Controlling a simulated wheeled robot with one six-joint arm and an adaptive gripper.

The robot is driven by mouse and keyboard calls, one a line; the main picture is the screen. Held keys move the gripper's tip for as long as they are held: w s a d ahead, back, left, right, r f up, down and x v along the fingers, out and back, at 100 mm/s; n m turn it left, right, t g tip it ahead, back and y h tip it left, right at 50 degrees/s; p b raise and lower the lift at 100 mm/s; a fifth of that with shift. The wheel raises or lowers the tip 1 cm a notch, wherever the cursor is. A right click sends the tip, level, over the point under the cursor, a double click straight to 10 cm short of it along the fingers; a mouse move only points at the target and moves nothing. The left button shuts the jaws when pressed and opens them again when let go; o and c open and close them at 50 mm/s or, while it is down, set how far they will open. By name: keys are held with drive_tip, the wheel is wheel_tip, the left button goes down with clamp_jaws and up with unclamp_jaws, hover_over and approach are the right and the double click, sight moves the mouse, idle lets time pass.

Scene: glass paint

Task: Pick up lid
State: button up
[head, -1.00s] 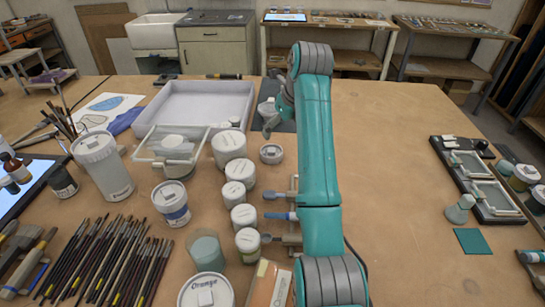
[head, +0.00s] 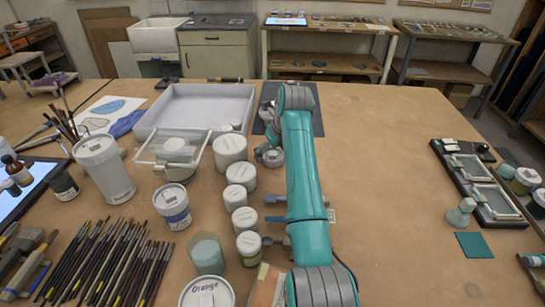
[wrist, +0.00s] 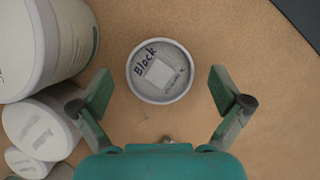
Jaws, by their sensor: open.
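A small round grey-white lid (wrist: 160,72) with handwriting like "Block" and a pale square label lies on the brown table. In the wrist view it is just beyond and between the fingertips of my gripper (wrist: 160,90). The gripper is open, with one finger on each side and a gap to the lid on both. In the head view the lid (head: 273,159) is partly hidden by my gripper and arm, close to the right of the white jars. I cannot tell the exact height of the fingers above the table.
White jars (head: 230,150) stand in a row just left of the lid; in the wrist view a large jar (wrist: 70,40) is near the left finger. A dark mat (head: 310,122) lies behind. A white tray (head: 195,110) is at back left.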

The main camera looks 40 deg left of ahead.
sight(273, 153)
drive_tip(key=shift+a+f, duration=0.1)
drive_tip(key=shift+f, duration=0.05)
drive_tip(key=c, duration=1)
wheel_tip(273, 153, up, 10)
